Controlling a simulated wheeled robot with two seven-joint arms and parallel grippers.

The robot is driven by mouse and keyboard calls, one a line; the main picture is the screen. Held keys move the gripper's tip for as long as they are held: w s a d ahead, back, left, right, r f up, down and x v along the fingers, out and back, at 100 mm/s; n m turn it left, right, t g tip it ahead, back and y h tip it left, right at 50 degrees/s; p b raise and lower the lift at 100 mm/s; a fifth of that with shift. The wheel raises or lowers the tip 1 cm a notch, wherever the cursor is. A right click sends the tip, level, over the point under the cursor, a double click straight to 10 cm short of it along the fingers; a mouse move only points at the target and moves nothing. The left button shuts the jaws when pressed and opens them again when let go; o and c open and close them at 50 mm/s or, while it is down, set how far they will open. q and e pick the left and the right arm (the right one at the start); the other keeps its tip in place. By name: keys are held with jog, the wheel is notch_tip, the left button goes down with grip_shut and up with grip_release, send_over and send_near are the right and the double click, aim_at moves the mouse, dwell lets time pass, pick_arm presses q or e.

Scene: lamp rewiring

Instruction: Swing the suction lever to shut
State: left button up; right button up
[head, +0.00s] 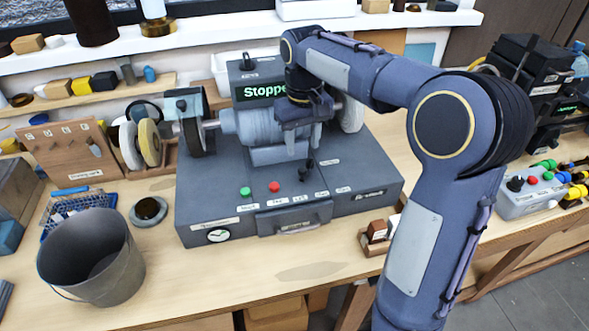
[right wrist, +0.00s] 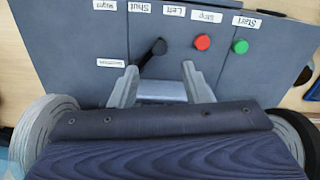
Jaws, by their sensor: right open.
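The suction lever (head: 306,171) is a short black lever on the sloped top of the grey machine. In the right wrist view the lever (right wrist: 153,49) leans, with its knob between the "Shut" and "Left" labels. The "Shut" label (right wrist: 139,7) shows there on the panel. My right gripper (head: 300,153) is open and empty, pointing down just behind the lever. In the right wrist view its two fingers (right wrist: 160,78) are spread, with the lever close to the left finger's tip; I cannot tell whether they touch. My left gripper is not in view.
A green button (head: 245,191) and a red button (head: 274,186) sit left of the lever. Grinding wheels (head: 140,143) stand at the machine's left end. A display (head: 263,91) reads "Stopped", partly hidden. A metal bucket (head: 91,262) stands at front left.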

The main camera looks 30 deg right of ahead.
aim_at(303, 169)
notch_tip(303, 169, down, 7)
jog(key=shift+f, duration=0.15)
dwell(0.4)
grip_shut()
